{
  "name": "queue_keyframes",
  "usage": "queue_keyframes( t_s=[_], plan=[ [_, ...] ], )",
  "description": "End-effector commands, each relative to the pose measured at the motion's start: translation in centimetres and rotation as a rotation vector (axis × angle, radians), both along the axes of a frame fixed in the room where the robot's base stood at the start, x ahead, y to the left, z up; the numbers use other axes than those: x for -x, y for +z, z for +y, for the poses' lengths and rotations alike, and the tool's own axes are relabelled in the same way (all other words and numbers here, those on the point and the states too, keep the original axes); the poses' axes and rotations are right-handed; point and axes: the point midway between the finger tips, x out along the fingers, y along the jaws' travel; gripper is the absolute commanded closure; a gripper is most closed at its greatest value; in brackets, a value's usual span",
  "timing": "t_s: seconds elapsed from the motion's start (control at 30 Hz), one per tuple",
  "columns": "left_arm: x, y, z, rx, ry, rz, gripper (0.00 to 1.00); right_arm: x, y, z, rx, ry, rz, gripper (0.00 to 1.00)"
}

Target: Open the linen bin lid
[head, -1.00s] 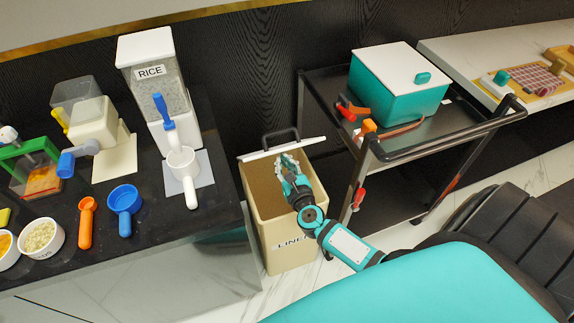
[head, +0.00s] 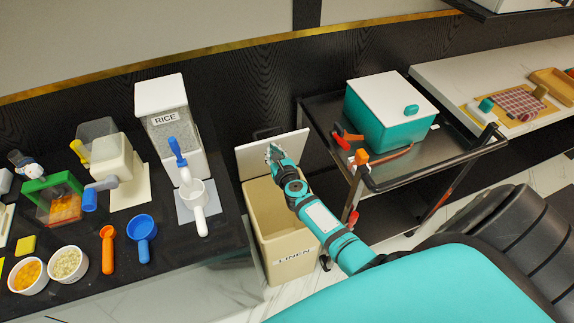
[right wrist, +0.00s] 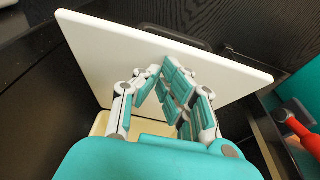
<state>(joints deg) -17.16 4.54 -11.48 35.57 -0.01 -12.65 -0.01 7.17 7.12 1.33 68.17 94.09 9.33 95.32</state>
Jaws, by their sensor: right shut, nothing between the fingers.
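The beige linen bin (head: 290,258), labelled LINEN, stands on the floor between the counter and the trolley. Its white lid (head: 252,158) is swung up at the back of the opening, with its inner face towards me; it fills much of the right wrist view (right wrist: 110,50). The lid's dark handle (right wrist: 175,36) shows behind its upper edge. My right gripper (head: 273,152) is shut and empty, with its fingertips at the lid's inner face; I cannot tell whether they touch. In the right wrist view its fingers (right wrist: 158,72) converge in front of the lid. My left gripper is out of view.
Left, a black counter (head: 185,262) holds a rice dispenser (head: 168,125), scoops and bowls. Close on the right, a black trolley (head: 325,108) carries a teal box (head: 385,118) and a red-handled tool (head: 347,135). A dark wall is behind the bin.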

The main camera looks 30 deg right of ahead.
Motion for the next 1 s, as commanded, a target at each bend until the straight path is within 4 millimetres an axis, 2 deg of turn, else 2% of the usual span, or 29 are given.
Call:
queue_keyframes(
  t_s=[0.1, 0.3, 0.87, 1.0],
  plan=[
    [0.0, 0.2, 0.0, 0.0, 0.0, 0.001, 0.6, -1.2, 0.6, -0.2, -0.001, 0.0, -0.001, 1.0],
    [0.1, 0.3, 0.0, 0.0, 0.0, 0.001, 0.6, -2.3, 0.9, -0.5, -0.001, 0.001, -0.001, 1.0],
    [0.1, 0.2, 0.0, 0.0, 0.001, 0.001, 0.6, -2.4, 0.9, -0.5, -0.001, 0.002, 0.001, 1.0],
    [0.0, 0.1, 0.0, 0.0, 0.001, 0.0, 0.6, -2.4, 0.7, 0.0, -0.002, 0.003, 0.001, 1.0]
  ],
)
